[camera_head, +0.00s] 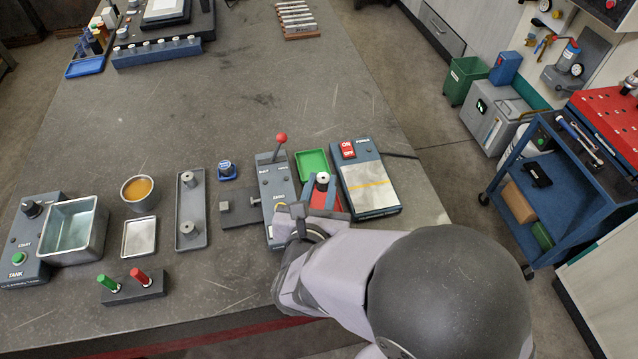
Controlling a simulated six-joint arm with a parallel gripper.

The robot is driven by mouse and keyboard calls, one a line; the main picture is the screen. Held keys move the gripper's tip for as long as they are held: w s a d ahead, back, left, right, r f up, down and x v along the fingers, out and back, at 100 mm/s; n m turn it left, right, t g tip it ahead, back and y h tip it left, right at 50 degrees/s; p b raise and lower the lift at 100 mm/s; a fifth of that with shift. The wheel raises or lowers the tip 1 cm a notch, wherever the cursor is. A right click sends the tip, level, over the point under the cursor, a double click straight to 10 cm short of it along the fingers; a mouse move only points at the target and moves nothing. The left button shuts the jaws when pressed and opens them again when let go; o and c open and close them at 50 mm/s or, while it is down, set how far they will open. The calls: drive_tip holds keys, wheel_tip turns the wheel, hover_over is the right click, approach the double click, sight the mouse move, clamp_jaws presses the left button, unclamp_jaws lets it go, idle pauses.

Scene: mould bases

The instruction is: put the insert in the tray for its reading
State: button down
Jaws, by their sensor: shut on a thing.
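A grey cylindrical insert (322,182) with a hole in its top shows just beyond my gripper (300,213), over a red and blue tray area (331,198). My gripper is low beside the gauge and appears shut on the insert. Its fingertips are largely hidden by the wrist, so the exact grip and any contact with the tray cannot be told. A green tray (312,162) lies just behind and looks empty. The gauge (276,185) has a red-knobbed lever (281,138) standing up.
A dark rack (191,206) holds two similar cylinders. Left of it are a pale plate (139,237), a cup of orange liquid (138,191), a metal tank (73,230) and a block with green and red pegs (134,288). The bench behind is mostly clear.

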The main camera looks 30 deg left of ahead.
drive_tip(key=shift+f, duration=0.15)
drive_tip(key=shift+f+b, duration=2.4)
drive_tip(key=shift+f, duration=0.45)
drive_tip(key=c, duration=1.4)
unclamp_jaws()
drive_tip(key=shift+b+v, duration=0.7)
drive_tip(key=shift+v, duration=3)
